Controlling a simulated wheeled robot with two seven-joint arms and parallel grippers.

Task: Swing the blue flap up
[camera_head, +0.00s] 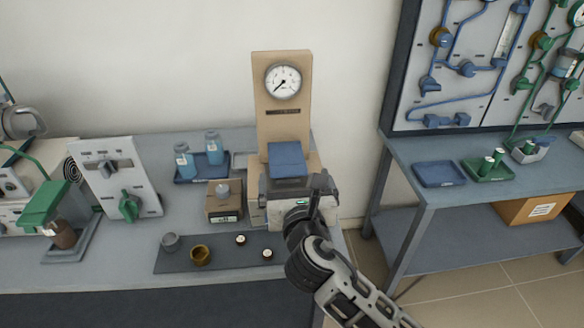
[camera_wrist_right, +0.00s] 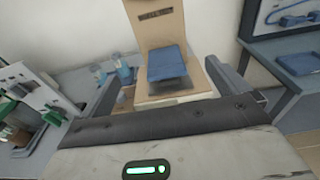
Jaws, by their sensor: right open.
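The blue flap (camera_head: 287,159) is a flat panel on the front of a tan upright stand (camera_head: 283,110) with a round dial gauge (camera_head: 283,81). In the right wrist view the blue flap (camera_wrist_right: 168,64) slopes down toward me, with a dark strip below its lower edge. My right gripper (camera_head: 284,180) is open and empty, just in front of and below the flap. In the right wrist view its two fingers (camera_wrist_right: 165,82) stand wide apart, one on each side of the flap, and I see no contact. The gripper hides the stand's lower front. My left gripper is out of view.
Left of the stand are a small cardboard box (camera_head: 224,202), a blue tray (camera_head: 190,179) with two blue bottles, and a dark mat (camera_head: 181,260) with small cups. A panel with a green knob (camera_head: 130,205) stands further left. A second table (camera_head: 420,150) is at right.

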